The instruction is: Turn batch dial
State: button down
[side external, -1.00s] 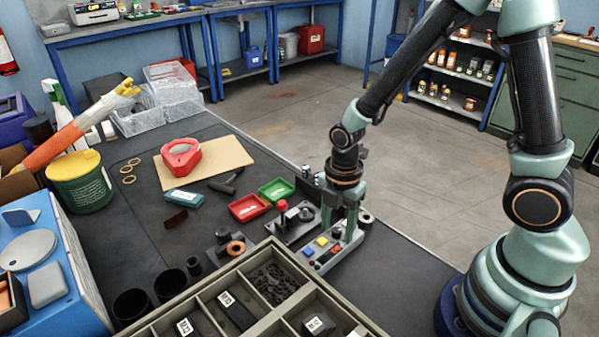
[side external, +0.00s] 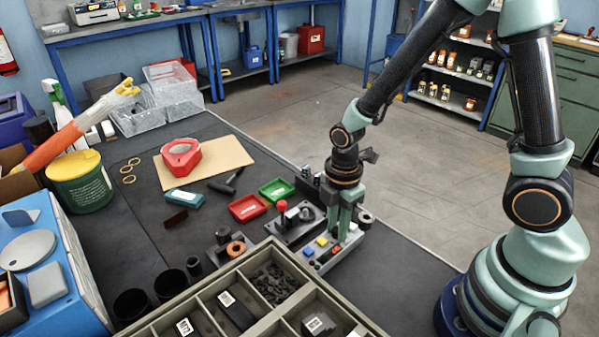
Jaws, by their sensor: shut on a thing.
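A grey control panel (side external: 330,262) with yellow, blue and red buttons stands near the right edge of the dark bench. My gripper (side external: 342,236) points straight down over the upper part of this panel. Its green fingers are shut on the batch dial, which they hide from this side. The dial's pointer and markings cannot be made out.
A grey fixture with a red-knobbed lever (side external: 283,207) stands close to the left of my gripper. A red tray (side external: 248,208) and a green tray (side external: 277,190) lie beyond it. A compartmented box (side external: 215,285) fills the front.

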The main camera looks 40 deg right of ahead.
jog(key=m, duration=0.5)
jog(key=shift+m, duration=0.3)
jog(key=m, duration=1.1)
jog(key=shift+m, duration=2.2)
